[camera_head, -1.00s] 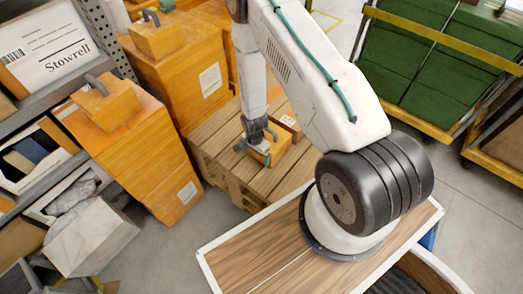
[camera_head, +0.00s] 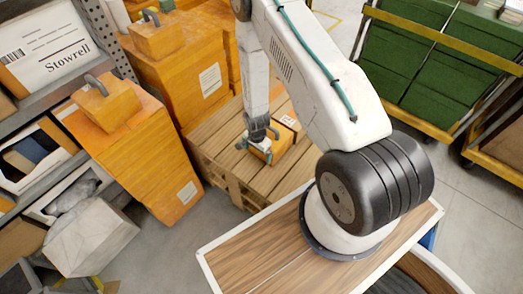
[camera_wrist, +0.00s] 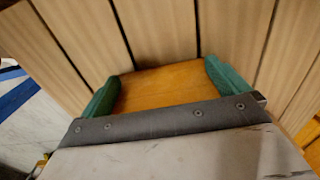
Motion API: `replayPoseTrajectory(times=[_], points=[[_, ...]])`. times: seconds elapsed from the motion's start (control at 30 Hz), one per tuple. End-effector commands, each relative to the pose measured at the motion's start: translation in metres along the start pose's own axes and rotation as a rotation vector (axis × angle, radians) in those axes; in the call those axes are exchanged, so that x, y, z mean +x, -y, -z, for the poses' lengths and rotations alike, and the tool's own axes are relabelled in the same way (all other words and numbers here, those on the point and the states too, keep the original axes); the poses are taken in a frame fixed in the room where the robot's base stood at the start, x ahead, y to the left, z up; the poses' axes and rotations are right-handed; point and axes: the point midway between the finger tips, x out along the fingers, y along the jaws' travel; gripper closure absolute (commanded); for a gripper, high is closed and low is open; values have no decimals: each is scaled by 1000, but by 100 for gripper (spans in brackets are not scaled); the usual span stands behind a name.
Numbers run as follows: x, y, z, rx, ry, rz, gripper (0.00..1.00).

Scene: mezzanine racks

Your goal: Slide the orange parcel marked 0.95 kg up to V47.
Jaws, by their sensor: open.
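An orange parcel (camera_head: 266,156) lies on the slatted wooden pallet (camera_head: 222,152). My gripper (camera_head: 259,147) is over it, pointing down. In the wrist view the same orange parcel (camera_wrist: 160,86) sits between the two green fingertips of my gripper (camera_wrist: 160,85), which are apart, one on each side of it; whether they touch it I cannot tell. A second small orange parcel (camera_head: 291,124) with a white label lies just behind on the pallet. No weight mark can be read on either, and no V47 sign can be made out.
Tall orange blocks with grey handles (camera_head: 140,150) stand left of the pallet. A grey rack (camera_head: 60,90) with bins and a Stowrell box fills the left. Green boxes (camera_head: 440,60) stand on a yellow-framed cart at right. Grey floor (camera_head: 190,235) is clear in front.

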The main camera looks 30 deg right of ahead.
Motion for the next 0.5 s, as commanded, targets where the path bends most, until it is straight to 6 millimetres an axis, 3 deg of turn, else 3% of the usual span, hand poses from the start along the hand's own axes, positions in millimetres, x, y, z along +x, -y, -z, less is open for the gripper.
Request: replayPoseTrajectory(times=[0.5], points=[[0,0,7,0,0,0,0]])
